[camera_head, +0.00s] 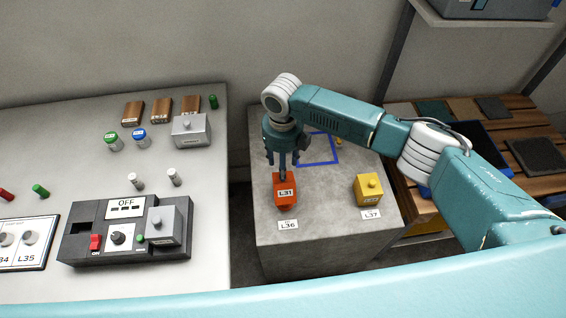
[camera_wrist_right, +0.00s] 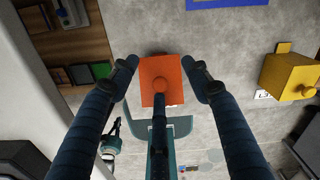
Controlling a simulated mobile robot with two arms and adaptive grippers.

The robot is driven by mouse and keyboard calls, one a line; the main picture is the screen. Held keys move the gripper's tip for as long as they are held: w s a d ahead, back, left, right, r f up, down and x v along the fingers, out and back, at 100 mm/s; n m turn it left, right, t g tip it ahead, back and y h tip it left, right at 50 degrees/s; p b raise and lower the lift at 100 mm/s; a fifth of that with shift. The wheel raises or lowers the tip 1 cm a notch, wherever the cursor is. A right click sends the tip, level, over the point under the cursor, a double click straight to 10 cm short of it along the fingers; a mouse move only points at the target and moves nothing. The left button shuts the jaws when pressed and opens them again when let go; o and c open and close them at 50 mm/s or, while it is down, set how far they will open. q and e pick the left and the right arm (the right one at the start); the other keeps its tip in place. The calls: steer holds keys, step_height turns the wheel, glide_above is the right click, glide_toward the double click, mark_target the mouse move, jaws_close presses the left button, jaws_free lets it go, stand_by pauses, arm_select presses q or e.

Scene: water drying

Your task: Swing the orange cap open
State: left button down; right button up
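The orange cap (camera_head: 285,192) is a box-like cover with a knob on top and an L31 label on its front. It sits on the grey stone-like block, behind the L36 label, and looks closed. My right gripper (camera_head: 283,164) points down just above it. In the right wrist view the orange cap (camera_wrist_right: 160,77) lies between the two spread outer fingers of my right gripper (camera_wrist_right: 161,64), with a small gap on each side. A middle finger reaches up to the knob; whether it touches cannot be told. My left gripper is not in view.
A yellow box (camera_head: 368,189) with a knob stands to the right on the same block (camera_head: 325,235). A blue square outline (camera_head: 318,149) lies behind. The left table (camera_head: 60,150) holds a dark switch panel (camera_head: 125,232), with several vials and small boxes. Wooden slatted shelving (camera_head: 505,140) stands at right.

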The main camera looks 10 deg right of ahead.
step_height(320, 180, up, 12)
stand_by(0.6)
